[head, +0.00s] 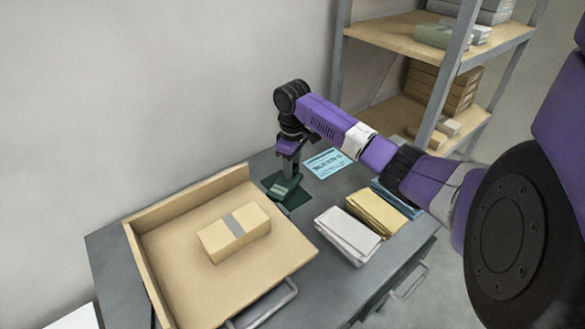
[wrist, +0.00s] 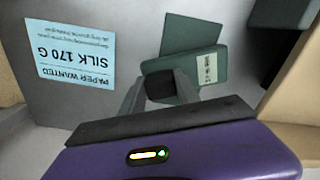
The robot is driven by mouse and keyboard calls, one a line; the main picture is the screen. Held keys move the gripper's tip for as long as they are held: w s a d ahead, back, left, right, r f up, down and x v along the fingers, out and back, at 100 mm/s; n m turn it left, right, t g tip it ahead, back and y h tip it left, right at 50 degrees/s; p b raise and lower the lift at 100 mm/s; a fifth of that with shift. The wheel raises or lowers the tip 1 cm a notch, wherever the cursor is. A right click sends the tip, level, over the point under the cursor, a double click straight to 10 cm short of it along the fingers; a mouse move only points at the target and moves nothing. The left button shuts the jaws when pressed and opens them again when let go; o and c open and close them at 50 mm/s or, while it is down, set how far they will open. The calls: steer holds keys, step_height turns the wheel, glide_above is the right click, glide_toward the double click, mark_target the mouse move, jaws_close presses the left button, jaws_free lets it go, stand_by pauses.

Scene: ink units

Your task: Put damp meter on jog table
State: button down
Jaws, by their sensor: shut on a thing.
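The damp meter (wrist: 207,70) is a dark green block with a pale label and a dark grip. My gripper (wrist: 160,86) is shut on that dark grip. In the head view my gripper (head: 290,167) points down over the meter (head: 281,186), by a dark green square (head: 297,198) on the grey cabinet top. I cannot tell whether the meter touches the surface. The jog table (head: 178,287) appears to be the pale wooden board with raised edges, left of my gripper. A wrapped pale block (head: 234,232) with a grey band lies on it.
A blue notice (head: 328,163) lies right of the meter. White envelopes (head: 347,234), yellow envelopes (head: 376,214) and a blue stack (head: 397,198) lie at the right front. A shelf rack (head: 440,140) stands behind. Bare board surrounds the block.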

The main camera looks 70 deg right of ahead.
steer(key=shift+f, duration=0.15)
steer(key=c, duration=0.9)
jaws_free()
step_height(320, 180, up, 12)
steer(key=shift+r, duration=0.2)
steer(key=shift+s, duration=0.1)
